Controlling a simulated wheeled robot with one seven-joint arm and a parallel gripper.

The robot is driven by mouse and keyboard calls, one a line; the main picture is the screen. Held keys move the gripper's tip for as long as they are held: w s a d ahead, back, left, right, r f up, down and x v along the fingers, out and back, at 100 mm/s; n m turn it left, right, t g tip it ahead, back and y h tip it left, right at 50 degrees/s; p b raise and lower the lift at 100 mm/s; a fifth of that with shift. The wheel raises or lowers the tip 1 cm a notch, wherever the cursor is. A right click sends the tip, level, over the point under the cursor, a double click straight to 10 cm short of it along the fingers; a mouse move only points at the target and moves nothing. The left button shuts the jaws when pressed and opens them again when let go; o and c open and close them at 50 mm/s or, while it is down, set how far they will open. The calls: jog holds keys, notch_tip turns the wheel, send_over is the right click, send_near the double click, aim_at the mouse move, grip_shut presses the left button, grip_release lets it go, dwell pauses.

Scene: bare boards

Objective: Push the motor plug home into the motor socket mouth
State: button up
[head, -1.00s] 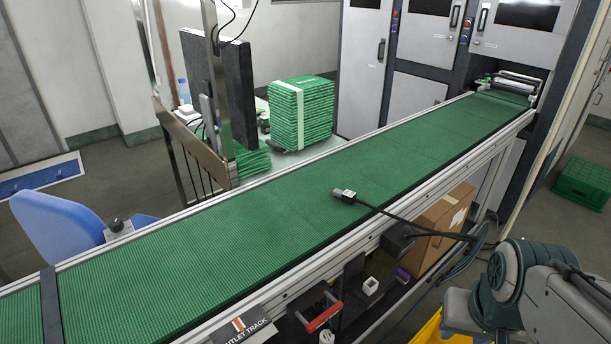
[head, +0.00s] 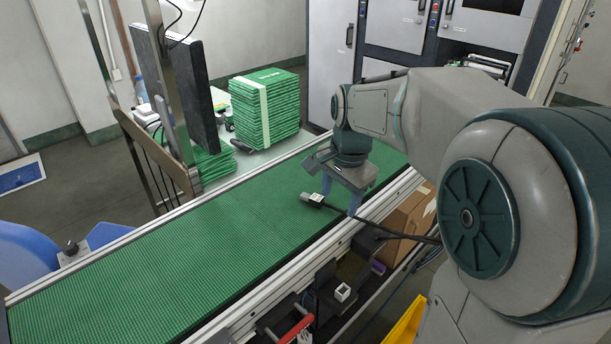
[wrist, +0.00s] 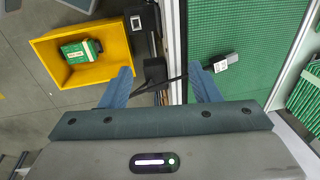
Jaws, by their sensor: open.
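The motor plug (head: 313,200), a small grey and pale connector on a black cable, lies on the green conveyor belt near its front edge. It also shows in the wrist view (wrist: 222,62), just beyond the right finger. My gripper (head: 343,196) is open and empty, its blue fingers pointing down above the belt's front edge, right of the plug. In the wrist view the cable crosses the gap between the fingers (wrist: 163,80). A small white block with a square mouth (head: 343,292) sits below the belt; I cannot tell whether it is the motor socket.
The conveyor's metal rail (head: 235,318) runs along the front. A dark box (head: 368,241) and a cardboard box (head: 408,215) are below it. A yellow bin (wrist: 62,48) holds a green and white pack. The belt left of the plug is clear.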

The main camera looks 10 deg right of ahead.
jog(key=w+m+p, duration=0.2)
jog(key=w+m, duration=0.5)
jog(key=w, duration=0.4)
jog(key=m+g+p, duration=0.2)
jog(key=m, duration=0.6)
send_over(315, 196)
notch_tip(315, 196, down, 4)
jog(key=f, duration=0.8)
jog(key=shift+s+d+f+p, duration=0.1)
jog(key=shift+d+f+p, duration=0.1)
jog(key=shift+d+p, duration=0.15)
jog(key=shift+a+f+p, duration=0.15)
jog(key=shift+f+p, duration=0.35)
jog(key=shift+f, duration=0.85)
jog(key=shift+a+f+p, duration=0.15)
jog(key=shift+f+p, duration=0.3)
jog(key=shift+f, duration=0.9)
jog(key=c, duration=1.1)
